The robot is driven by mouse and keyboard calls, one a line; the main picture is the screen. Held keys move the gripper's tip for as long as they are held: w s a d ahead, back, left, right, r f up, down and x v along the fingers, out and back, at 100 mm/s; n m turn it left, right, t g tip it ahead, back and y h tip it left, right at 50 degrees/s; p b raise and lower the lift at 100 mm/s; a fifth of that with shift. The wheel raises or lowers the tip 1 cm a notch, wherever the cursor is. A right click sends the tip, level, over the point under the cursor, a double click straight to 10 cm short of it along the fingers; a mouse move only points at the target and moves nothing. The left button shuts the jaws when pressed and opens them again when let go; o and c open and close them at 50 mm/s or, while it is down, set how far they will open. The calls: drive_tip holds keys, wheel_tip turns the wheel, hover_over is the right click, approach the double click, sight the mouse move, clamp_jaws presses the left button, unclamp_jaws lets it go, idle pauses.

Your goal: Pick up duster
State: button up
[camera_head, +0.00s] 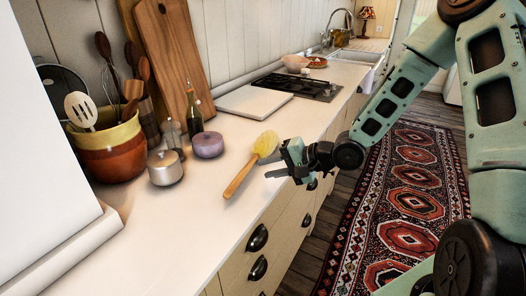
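The duster lies on the white counter near its front edge. It has a fluffy yellow head (266,143) and a long wooden handle (239,177) that points toward the lower left. My gripper (268,166) is at the counter's front edge, just right of the duster, with its fingers pointing left toward it. The fingers look apart, with nothing visible between them. I cannot tell how high the fingers are above the counter, and no contact with the duster is clear.
A lilac pot (208,145), a metal pot (165,168), a bottle (194,116) and a utensil crock (108,153) stand left of the duster. A white board (253,102) and a hob (299,86) lie behind. The front-left counter is clear. A patterned rug (408,200) covers the floor.

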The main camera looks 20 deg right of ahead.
sight(246, 173)
drive_tip(key=x, duration=0.8)
drive_tip(key=shift+f, duration=0.15)
clamp_jaws()
